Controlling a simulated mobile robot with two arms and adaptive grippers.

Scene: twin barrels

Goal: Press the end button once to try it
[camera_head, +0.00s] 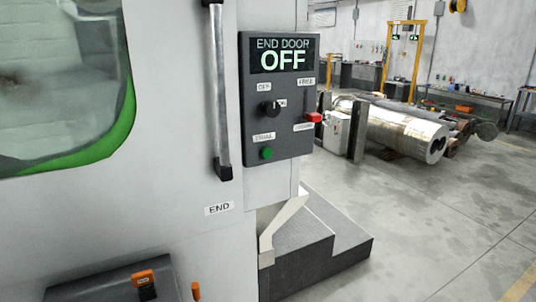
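A dark control panel (277,100) is mounted on the pale machine front, right of a door handle. Its screen (284,54) reads "END DOOR OFF". A green round button (267,153) sits low on the panel under a small label that is hard to read. Above it is a black rotary knob (269,109) with a label that looks like "OFF". A red-tipped lever (313,117) is at the panel's right side. An "END" label (219,209) is on the machine below the handle. Neither of my grippers is in view.
A long vertical door handle (220,95) stands out left of the panel. A dark box with an orange part (143,277) is at lower left. A grey stepped block (318,240) sits below the panel. Metal cylinders (405,133) lie behind; open floor is at right.

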